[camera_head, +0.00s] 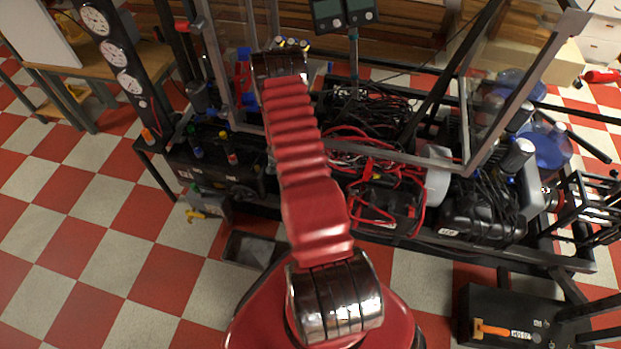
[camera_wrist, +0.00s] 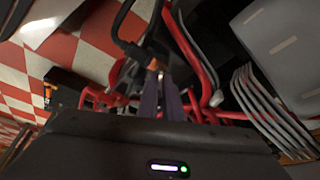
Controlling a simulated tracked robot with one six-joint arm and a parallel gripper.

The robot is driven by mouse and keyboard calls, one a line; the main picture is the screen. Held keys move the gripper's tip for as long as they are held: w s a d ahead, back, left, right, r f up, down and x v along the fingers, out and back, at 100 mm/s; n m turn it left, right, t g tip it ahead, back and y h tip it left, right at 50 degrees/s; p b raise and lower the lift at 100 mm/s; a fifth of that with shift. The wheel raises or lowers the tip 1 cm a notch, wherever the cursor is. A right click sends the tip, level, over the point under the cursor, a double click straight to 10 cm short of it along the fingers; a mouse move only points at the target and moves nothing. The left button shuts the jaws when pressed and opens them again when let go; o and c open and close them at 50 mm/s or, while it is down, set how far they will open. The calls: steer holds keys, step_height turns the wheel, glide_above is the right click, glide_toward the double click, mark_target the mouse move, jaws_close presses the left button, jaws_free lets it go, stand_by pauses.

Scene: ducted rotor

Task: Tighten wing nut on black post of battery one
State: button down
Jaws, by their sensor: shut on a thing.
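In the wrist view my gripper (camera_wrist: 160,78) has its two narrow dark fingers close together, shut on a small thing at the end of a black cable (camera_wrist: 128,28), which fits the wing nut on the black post. The nut itself is blurred and mostly hidden between the fingertips. A small copper-coloured spot shows just beyond the tips. In the head view my red arm reaches up and away, and its gripper is hidden. A black battery (camera_head: 388,208) with red cables sits in the frame right of the arm. I cannot tell which battery is battery one.
Red cables (camera_wrist: 200,45) loop close to the right of the fingers. Grey ribbed cables (camera_wrist: 268,108) and a grey box (camera_wrist: 285,45) are further right. In the head view a metal frame (camera_head: 468,150) stands over the rig.

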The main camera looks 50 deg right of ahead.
steer(key=m, duration=0.2)
steer(key=m+g+y, duration=0.1)
steer(key=m, duration=0.1)
steer(key=w+m, duration=0.1)
steer(key=m, duration=0.1)
steer(key=shift+d+r+y, duration=0.15)
steer(key=shift+d+y, duration=0.25)
steer(key=c, duration=2.2)
jaws_free()
steer(key=shift+o, duration=1.4)
steer(key=shift+s+a, duration=0.1)
steer(key=shift+s, duration=0.1)
steer(key=v, duration=1.3)
steer(key=shift+w+r, duration=0.2)
steer(key=shift+w, duration=0.25)
